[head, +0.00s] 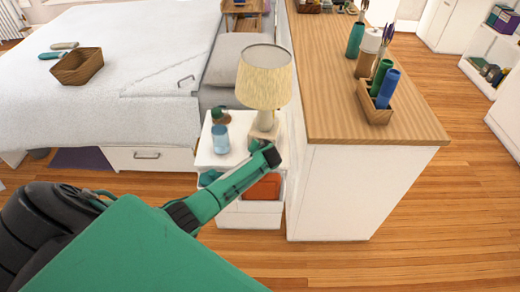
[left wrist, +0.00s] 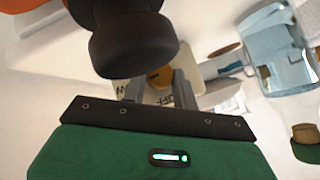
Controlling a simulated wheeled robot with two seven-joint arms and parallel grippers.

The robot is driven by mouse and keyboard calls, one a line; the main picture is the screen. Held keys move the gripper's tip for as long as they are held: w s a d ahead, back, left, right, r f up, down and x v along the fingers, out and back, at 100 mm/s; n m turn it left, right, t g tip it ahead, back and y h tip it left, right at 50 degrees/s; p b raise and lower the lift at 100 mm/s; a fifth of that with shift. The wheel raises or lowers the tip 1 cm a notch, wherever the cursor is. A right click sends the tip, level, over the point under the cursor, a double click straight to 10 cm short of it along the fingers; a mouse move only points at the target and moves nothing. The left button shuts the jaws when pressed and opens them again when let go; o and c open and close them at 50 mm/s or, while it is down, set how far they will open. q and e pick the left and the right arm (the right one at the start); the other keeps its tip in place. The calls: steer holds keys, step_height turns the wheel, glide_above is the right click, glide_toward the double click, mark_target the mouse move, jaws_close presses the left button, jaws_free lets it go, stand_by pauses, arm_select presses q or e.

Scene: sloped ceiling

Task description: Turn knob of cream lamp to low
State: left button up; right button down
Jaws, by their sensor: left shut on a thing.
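The cream lamp (head: 264,77) stands on the white nightstand (head: 207,157), its shade above a pale base. My left gripper (left wrist: 158,84) is at the base, its grey fingers on both sides of the orange-yellow knob (left wrist: 158,74) and shut on it. The letters "OFF" show on the pale plate beside the knob, with part of another label to the left. The knob's pointer cannot be made out. A dark round part hides much of the upper middle of the left wrist view. In the head view my left arm hides the knob. My right gripper is out of view.
A blue glass jar (head: 221,139) stands left of the lamp on the nightstand; it also shows in the left wrist view (left wrist: 277,58). The wooden-topped cabinet (head: 345,110) is close on the right. The bed (head: 130,50) is to the left.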

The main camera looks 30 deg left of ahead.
arm_select(q)
steer(key=shift+d, duration=0.1)
steer(key=shift+m+y, duration=0.3)
steer(key=shift+y, duration=0.1)
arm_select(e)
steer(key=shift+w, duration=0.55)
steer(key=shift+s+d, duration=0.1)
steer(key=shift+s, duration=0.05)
arm_select(q)
steer(key=o, duration=1)
steer(key=shift+c, duration=0.2)
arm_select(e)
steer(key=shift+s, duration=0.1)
